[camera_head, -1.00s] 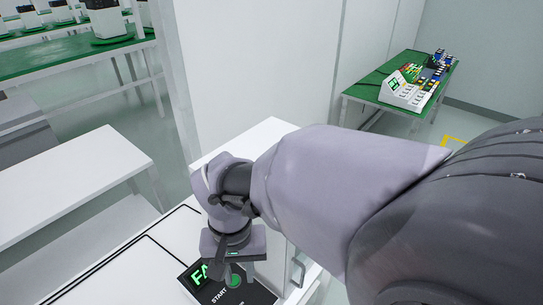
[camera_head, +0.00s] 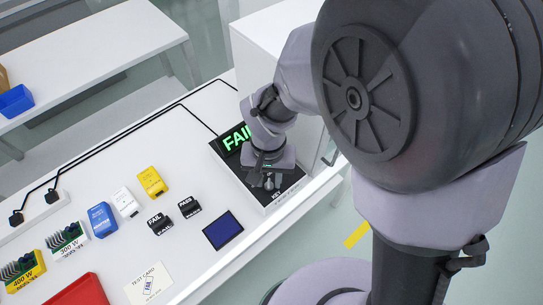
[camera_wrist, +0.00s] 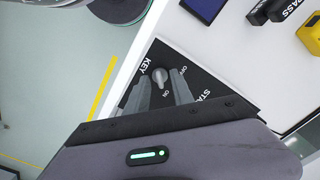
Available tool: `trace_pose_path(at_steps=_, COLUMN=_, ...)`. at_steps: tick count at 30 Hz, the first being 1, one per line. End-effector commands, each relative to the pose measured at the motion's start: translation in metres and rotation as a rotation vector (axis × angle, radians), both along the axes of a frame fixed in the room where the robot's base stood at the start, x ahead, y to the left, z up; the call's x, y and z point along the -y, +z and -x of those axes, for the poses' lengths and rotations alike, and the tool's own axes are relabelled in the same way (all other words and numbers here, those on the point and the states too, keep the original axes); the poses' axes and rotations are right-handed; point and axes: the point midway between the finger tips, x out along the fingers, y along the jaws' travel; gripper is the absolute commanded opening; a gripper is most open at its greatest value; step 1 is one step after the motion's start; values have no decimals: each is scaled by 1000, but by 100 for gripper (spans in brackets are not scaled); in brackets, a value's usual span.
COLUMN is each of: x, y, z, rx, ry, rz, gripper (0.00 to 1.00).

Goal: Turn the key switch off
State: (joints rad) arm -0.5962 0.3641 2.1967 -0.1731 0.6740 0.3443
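The key switch (camera_wrist: 158,77) is a small grey knob on the black control panel (camera_wrist: 197,76), beside the word KEY, in the wrist view. Its handle seems to point toward the ON mark; the OFF mark is to the upper right. My gripper (camera_wrist: 162,76) is open, with one finger on each side of the knob and a gap showing, so it does not clearly grip it. In the head view my gripper (camera_head: 264,182) hangs over the KEY end of the panel (camera_head: 285,198) and hides the switch. The panel's display (camera_head: 235,138) glows green, reading FAIL.
A dark blue pad (camera_head: 223,230), black PASS (camera_head: 188,207) and FAIL (camera_head: 159,223) blocks, and yellow (camera_head: 151,182), white (camera_head: 125,202) and blue (camera_head: 102,220) boxes stand left of the panel. A red tray (camera_head: 78,291) is at lower left. The bench edge lies close to the panel.

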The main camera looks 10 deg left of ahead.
Motion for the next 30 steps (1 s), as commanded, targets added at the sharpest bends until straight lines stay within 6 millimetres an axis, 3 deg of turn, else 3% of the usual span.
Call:
trace_pose_path(at_steps=2, x=0, y=0, z=0, rx=0, ry=0, rz=0, gripper=27)
trace_pose_path(at_steps=6, x=0, y=0, z=0, rx=0, ry=0, rz=0, gripper=0)
trace_pose_path(at_steps=19, x=0, y=1, z=0, rx=0, ry=31, rz=0, gripper=0)
trace_pose_path(at_steps=30, x=0, y=2, z=0, rx=0, ry=286, rz=1, gripper=0)
